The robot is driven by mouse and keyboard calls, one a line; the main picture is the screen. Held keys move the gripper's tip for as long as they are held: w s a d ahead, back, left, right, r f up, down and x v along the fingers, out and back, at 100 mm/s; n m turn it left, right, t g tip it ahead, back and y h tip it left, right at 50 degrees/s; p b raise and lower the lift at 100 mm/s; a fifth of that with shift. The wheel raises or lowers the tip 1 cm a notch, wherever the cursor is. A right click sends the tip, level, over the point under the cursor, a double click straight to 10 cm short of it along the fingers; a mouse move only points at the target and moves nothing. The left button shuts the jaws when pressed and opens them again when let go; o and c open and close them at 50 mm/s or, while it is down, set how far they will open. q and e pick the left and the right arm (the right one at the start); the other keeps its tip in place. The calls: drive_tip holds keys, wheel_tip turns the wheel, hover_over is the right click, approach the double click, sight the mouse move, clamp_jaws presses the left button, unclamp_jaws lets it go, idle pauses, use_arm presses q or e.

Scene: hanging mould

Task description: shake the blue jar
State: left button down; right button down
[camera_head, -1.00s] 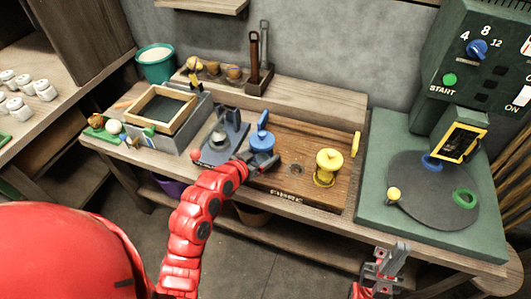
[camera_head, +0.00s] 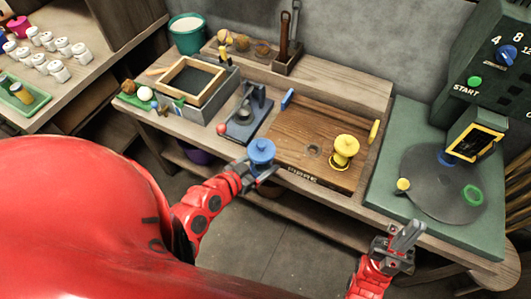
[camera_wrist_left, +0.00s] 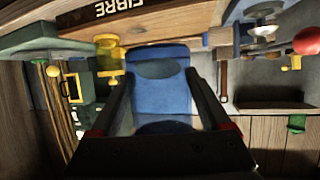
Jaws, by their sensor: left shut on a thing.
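The blue jar (camera_head: 261,152) has a round lid with a knob on top. My left gripper (camera_head: 262,173) is shut on it and holds it just in front of the bench's front edge, roughly upright. In the left wrist view the blue jar (camera_wrist_left: 160,80) fills the space between the two dark fingers of my left gripper (camera_wrist_left: 160,105). My right gripper (camera_head: 402,240) is at the lower right, in front of the bench and away from the jar. Its two fingers look apart, with nothing between them.
A yellow jar (camera_head: 344,152) stands on the brown wooden board (camera_head: 300,130). A grey press-like device (camera_head: 245,115) stands left of the board. A green machine with a dark turntable (camera_head: 440,182) is at the right. The floor in front of the bench (camera_head: 250,235) is clear.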

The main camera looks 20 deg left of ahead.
sight(255, 162)
use_arm(q)
drive_tip(key=s+r+p, duration=0.2)
drive_tip(key=r+p, duration=0.1)
drive_tip(key=s+r+p, duration=0.1)
drive_tip(key=p, duration=0.1)
drive_tip(key=shift+a+r, duration=0.1)
drive_tip(key=shift+r, duration=0.2)
drive_tip(key=shift+s+r+p, duration=0.35)
drive_tip(key=shift+p, duration=0.3)
drive_tip(key=shift+f, duration=0.1)
